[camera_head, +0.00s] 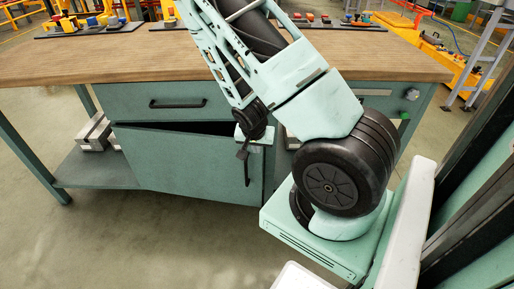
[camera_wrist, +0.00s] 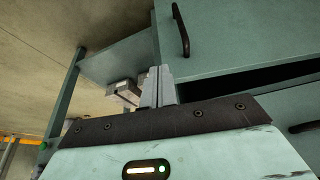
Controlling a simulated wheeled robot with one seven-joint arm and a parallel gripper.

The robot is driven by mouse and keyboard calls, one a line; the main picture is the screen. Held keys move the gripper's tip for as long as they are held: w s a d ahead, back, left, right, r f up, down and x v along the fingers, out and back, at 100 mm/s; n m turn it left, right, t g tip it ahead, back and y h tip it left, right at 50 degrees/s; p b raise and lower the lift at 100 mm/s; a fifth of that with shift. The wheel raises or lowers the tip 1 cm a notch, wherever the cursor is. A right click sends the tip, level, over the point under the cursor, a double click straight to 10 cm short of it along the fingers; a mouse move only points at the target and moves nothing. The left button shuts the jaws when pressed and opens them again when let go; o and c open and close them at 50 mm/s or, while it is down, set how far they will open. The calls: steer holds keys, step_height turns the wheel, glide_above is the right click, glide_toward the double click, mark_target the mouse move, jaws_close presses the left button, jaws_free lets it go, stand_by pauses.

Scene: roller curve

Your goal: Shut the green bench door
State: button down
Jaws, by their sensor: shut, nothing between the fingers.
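The green bench door (camera_head: 185,160) stands ajar under the drawer. Its right edge, by the black handle (camera_head: 247,168), is swung outward, and a dark gap shows above its top edge. My gripper (camera_head: 243,152) is at the door's upper right, close to the handle. In the wrist view, my gripper's fingers (camera_wrist: 158,85) are together and empty, beside the door's free edge and corner. The door (camera_wrist: 240,35) fills the upper right there, with its handle (camera_wrist: 180,30) beyond the fingers. I cannot tell whether the fingers touch the door.
The wooden bench top (camera_head: 130,60) and a closed drawer (camera_head: 150,100) are above the door. Grey metal blocks (camera_head: 95,132) lie on the lower shelf at left; another block (camera_wrist: 125,92) shows behind the fingers in the wrist view. The floor (camera_head: 140,235) before the door is clear.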

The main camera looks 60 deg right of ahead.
steer(key=w+d+f, duration=0.3)
steer(key=d+f, duration=0.3)
steer(key=f, duration=0.1)
steer(key=shift+f+b, duration=0.15)
steer(key=shift+b, duration=0.15)
steer(key=shift+d, duration=0.1)
steer(key=w+d+n+p, duration=0.1)
steer(key=w+d, duration=0.2)
steer(key=d, duration=0.3)
steer(key=p+v, duration=0.2)
steer(key=v, duration=1.5)
steer(key=shift+s+r, duration=0.25)
steer(key=shift+s, duration=0.05)
steer(key=shift+d, duration=0.15)
